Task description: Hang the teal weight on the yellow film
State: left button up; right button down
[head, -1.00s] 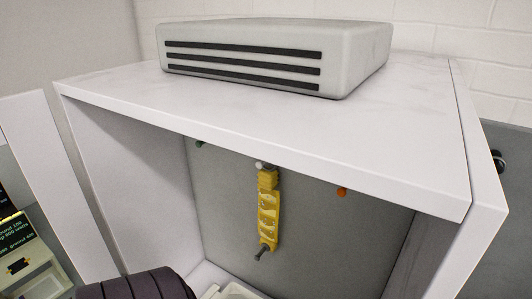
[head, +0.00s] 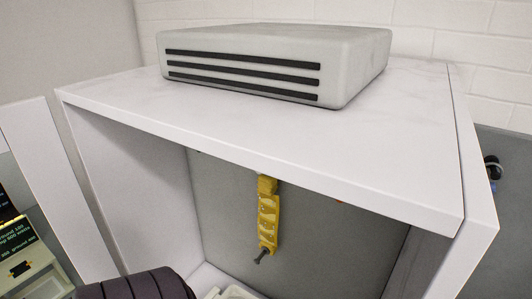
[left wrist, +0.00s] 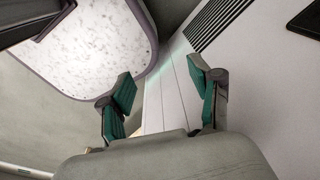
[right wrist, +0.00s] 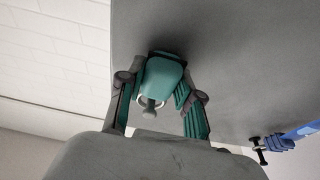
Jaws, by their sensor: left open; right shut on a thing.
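The yellow film (head: 268,218) hangs upright inside the white cabinet in the head view, with a small dark clip or peg (head: 262,256) at its lower end. Its top is partly hidden by the cabinet's upper edge. In the right wrist view my right gripper (right wrist: 158,82) is shut on the teal weight (right wrist: 165,76). A pale ring (right wrist: 150,98) and a small grey peg-like part show at the weight; I cannot tell whether they are joined. My left gripper (left wrist: 160,75) is open and empty in the left wrist view. Neither gripper shows in the head view.
A grey vented box (head: 270,62) stands on the cabinet top (head: 410,130). White trays (head: 238,292) lie on the cabinet floor. A blue strip with a dark clip (right wrist: 262,148) is right of my right gripper. A grey panel (right wrist: 230,60) lies close behind the weight.

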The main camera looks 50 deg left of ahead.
jog(key=shift+s+d+r+p, duration=0.1)
jog(key=shift+s+d+p, duration=0.2)
jog(key=shift+s+p, duration=0.35)
jog(key=shift+s+d+r+p, duration=0.1)
jog(key=shift+s+d+p, duration=0.3)
jog(key=shift+s, duration=0.45)
jog(key=shift+a, duration=0.1)
jog(key=r+p+v, duration=0.1)
jog(key=p+v, duration=0.3)
jog(key=v, duration=0.2)
jog(key=shift+r, duration=0.35)
jog(key=shift+s, duration=0.15)
